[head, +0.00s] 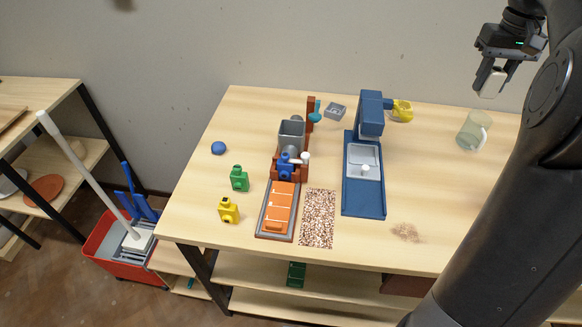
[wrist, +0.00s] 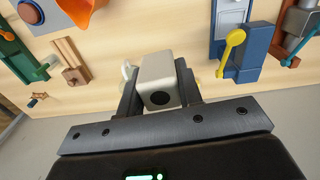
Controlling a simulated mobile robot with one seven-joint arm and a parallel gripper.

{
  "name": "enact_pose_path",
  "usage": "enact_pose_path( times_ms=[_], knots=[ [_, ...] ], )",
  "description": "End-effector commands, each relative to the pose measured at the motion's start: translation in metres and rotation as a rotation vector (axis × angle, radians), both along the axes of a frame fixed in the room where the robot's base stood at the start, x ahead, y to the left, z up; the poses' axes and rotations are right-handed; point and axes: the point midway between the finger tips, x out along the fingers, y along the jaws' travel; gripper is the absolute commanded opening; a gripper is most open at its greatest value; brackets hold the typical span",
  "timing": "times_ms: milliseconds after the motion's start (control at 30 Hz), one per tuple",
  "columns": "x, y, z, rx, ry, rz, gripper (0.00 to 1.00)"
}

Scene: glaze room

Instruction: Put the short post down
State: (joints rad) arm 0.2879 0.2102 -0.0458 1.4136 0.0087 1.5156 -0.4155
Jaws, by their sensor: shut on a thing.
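My gripper (head: 491,76) is raised at the upper right of the head view, above the back right of the table (head: 420,160). It is shut on a short cream post (head: 490,83), which is clear of the tabletop. In the wrist view the post (wrist: 158,70) sits between the two fingers of my gripper (wrist: 160,92). Its near end has a dark round hole. The post's far end is hidden in the wrist view.
A clear jug (head: 474,130) stands below my gripper. A blue machine (head: 371,115) with a yellow part (head: 402,111) stands to its left. Left of that are a grey-and-brown machine (head: 291,135) and an orange tray (head: 281,205). Table wood between the blue machine and jug is bare.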

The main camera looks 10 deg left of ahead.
Motion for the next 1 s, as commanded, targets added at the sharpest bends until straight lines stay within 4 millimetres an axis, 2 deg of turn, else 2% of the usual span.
enact_pose_path(
  times_ms=[33, 267, 367, 467, 667, 867, 1000],
  knots=[
    [0.005, 0.013, -0.003, 0.002, 0.003, 0.035, 0.08],
    [0.022, 0.063, -0.004, -0.001, 0.004, 0.182, 0.08],
    [0.031, 0.097, -0.003, -0.002, 0.004, 0.276, 0.08],
    [0.038, 0.138, -0.003, -0.002, 0.004, 0.391, 0.08],
    [0.042, 0.240, -0.004, -0.004, 0.005, 0.667, 0.08],
    [0.027, 0.342, -0.004, -0.004, 0.004, 0.945, 0.08],
    [0.006, 0.407, -0.004, -0.004, 0.003, 1.129, 0.08]
  ],
)
